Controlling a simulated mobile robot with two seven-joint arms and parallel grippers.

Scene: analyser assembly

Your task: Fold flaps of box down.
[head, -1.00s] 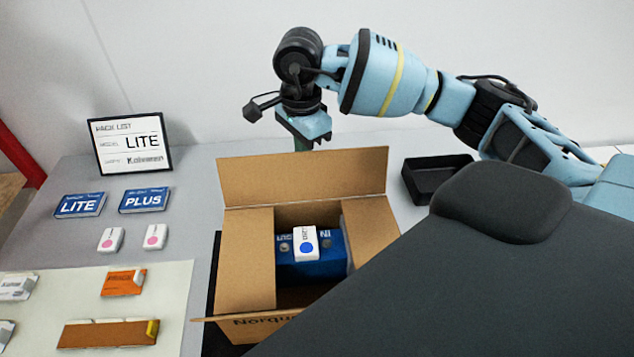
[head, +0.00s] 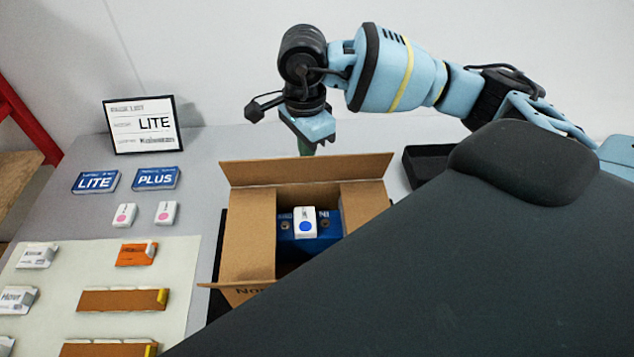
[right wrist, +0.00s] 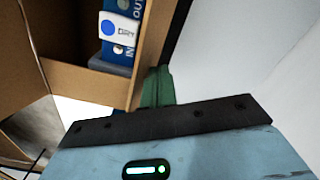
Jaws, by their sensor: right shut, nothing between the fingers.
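The open brown cardboard box (head: 249,240) stands on the table in the head view. The left flap (head: 250,235) and right flap (head: 364,208) lie folded inward at the sides. The front flap (head: 238,290) sticks outward, partly hidden. A blue item with a white blue-dotted piece (head: 305,222) is inside. My right gripper (head: 305,148) is shut and empty, just behind the back flap; contact is unclear. Its green fingers (right wrist: 157,88) show beside cardboard in the wrist view. My left gripper is not in view.
A black tray (head: 428,160) stands right of the box. Left are a framed pack list (head: 143,125), LITE (head: 96,181) and PLUS (head: 157,178) boxes, and a pale mat (head: 60,270) with several parts. A dark foreground shape hides the lower right.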

